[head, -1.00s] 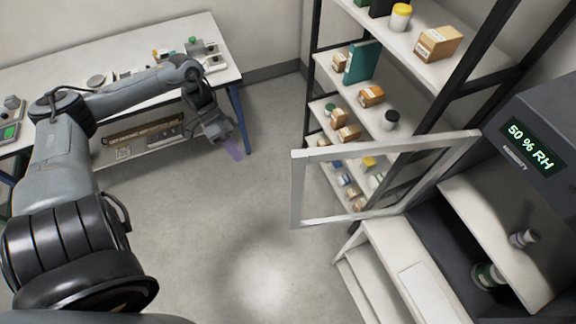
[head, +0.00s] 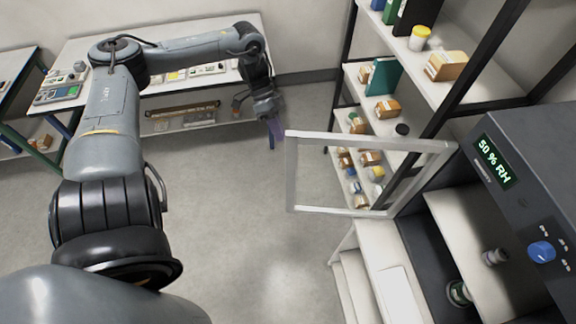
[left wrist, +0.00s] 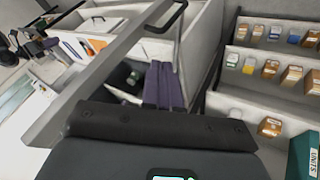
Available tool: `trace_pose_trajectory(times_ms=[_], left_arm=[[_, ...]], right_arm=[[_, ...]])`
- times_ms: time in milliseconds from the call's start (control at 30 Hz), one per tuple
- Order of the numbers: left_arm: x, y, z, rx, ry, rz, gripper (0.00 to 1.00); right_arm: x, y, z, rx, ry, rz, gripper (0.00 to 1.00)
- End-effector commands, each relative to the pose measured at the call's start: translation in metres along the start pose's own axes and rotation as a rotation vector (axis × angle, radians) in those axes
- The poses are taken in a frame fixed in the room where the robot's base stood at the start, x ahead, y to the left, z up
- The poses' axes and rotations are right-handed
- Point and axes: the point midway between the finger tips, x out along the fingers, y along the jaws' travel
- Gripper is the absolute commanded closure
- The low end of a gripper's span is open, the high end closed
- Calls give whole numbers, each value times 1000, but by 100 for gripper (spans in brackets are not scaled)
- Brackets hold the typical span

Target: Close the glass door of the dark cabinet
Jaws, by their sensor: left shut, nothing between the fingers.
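The dark cabinet (head: 505,135) stands at the right with a "50 % RH" display. Its glass door (head: 290,185) has a pale grey frame and stands wide open, swung out to the left over the floor. My left gripper (head: 273,140) is shut and empty, just left of the door's free edge in the head view; I cannot tell whether it touches. In the left wrist view its purple fingers (left wrist: 163,90) are together beside the door's frame (left wrist: 95,75), which carries a dark handle (left wrist: 168,17). My right gripper is not in view.
A tall rack (head: 437,100) with boxes and jars stands behind the door. A white bench (head: 190,92) is at the back. The floor (head: 235,215) left of the door is clear.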

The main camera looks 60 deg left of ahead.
Motion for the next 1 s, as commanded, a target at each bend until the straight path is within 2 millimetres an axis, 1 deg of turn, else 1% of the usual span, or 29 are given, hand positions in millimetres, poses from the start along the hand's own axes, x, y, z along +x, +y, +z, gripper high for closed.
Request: trace_pose_trajectory(times_ms=[33, 133, 300, 400, 433, 467, 600, 800, 1000], left_arm=[[11, 0, 2, 0, -5, 2, 100], [30, 0, 3, 0, -4, 4, 100], [64, -1, 4, 0, -8, 3, 100], [80, -1, 3, 0, -5, 3, 100], [76, 7, 0, 0, -2, 5, 100], [76, 13, -2, 0, 1, 6, 100], [85, 26, -1, -1, 0, 4, 100], [92, 35, 0, 0, 0, 2, 100], [93, 36, 0, 0, 1, 0, 100]], right_arm=[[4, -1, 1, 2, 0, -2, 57], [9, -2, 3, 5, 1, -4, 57], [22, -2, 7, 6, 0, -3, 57], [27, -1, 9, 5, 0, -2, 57], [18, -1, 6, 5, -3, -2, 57], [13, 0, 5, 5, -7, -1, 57], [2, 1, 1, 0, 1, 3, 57], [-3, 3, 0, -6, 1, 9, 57], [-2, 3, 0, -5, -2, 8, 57]])
